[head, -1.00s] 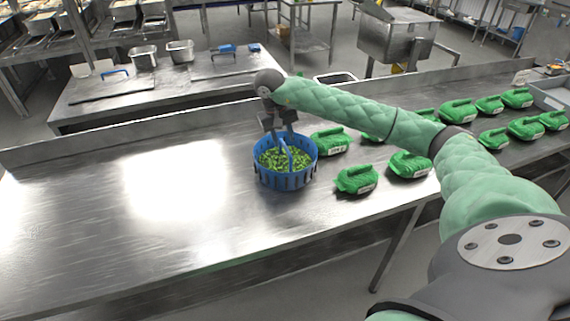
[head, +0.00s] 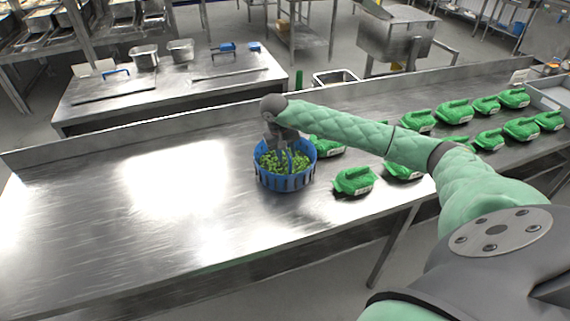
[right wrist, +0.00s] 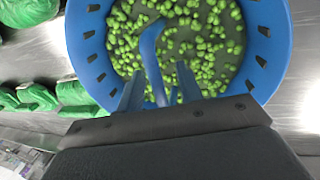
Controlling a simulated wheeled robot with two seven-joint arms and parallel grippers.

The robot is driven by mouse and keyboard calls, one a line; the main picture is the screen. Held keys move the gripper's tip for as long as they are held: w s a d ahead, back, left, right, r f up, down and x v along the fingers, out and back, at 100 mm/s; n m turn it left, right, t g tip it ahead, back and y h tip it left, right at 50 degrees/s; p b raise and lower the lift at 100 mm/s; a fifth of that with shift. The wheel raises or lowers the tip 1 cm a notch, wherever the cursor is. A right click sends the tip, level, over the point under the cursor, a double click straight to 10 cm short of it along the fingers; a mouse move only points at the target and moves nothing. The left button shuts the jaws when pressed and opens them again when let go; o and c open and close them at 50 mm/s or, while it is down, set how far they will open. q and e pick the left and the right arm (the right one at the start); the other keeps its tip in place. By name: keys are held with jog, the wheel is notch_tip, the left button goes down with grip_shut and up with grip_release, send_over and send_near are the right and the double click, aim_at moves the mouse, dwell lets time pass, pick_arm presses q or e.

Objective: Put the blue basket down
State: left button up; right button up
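The blue basket (head: 287,181) stands upright on the steel table and holds green pieces. Its blue handle (right wrist: 151,50) rises over the contents. My right gripper (right wrist: 160,88) is low over the basket, with its two fingers apart on either side of the handle. A gap shows between the handle and the right-hand finger, so the gripper looks open. In the head view, the right gripper (head: 282,146) hides part of the handle. My left gripper is in neither view.
Several green packs (head: 354,181) lie on the table (head: 110,230) to the right of the basket, the nearest ones close by. The table left of the basket is clear. A second steel table (head: 170,92) with metal pans stands behind.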

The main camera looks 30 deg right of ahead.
jog(key=shift+f+b, duration=0.35)
jog(key=shift+b, duration=0.25)
dwell(0.8)
grip_shut()
jog(key=shift+r, duration=0.1)
dwell(1.4)
